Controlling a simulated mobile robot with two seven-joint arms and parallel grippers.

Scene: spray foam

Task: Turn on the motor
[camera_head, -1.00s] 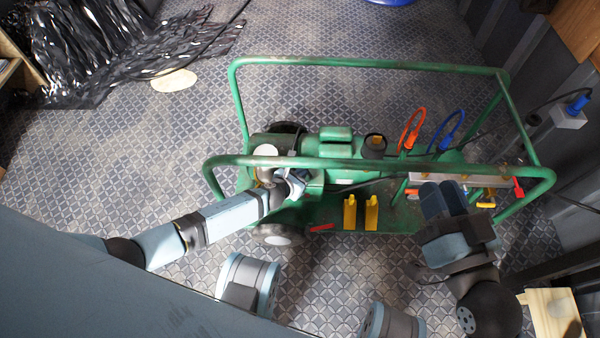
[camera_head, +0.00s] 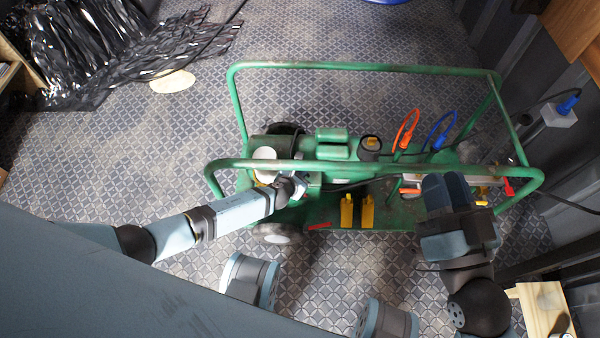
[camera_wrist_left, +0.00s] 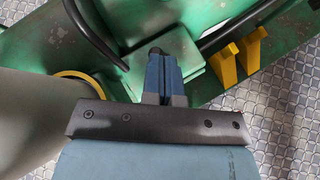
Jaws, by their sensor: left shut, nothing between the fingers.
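The green motor (camera_head: 332,149) sits on a green tubular-frame cart (camera_head: 405,212) with wheels. A green box (camera_wrist_left: 176,52) on the motor side shows in the left wrist view. My left gripper (camera_head: 299,184) is at the left end of the cart, beside the motor. In the left wrist view its blue fingertips (camera_wrist_left: 160,62) are shut and empty, over the edge of that box. Whether they touch it I cannot tell, and no switch shows clearly. My right gripper (camera_head: 446,188) is over the cart's right part; its fingers are close together, and what lies below them is hidden.
Two yellow brackets (camera_head: 357,211) stand at the cart's near edge. A tubular rail (camera_head: 390,170) crosses above the cart, near both grippers. Black plastic sheeting (camera_head: 100,60) lies at the upper left. The patterned floor is mostly clear there.

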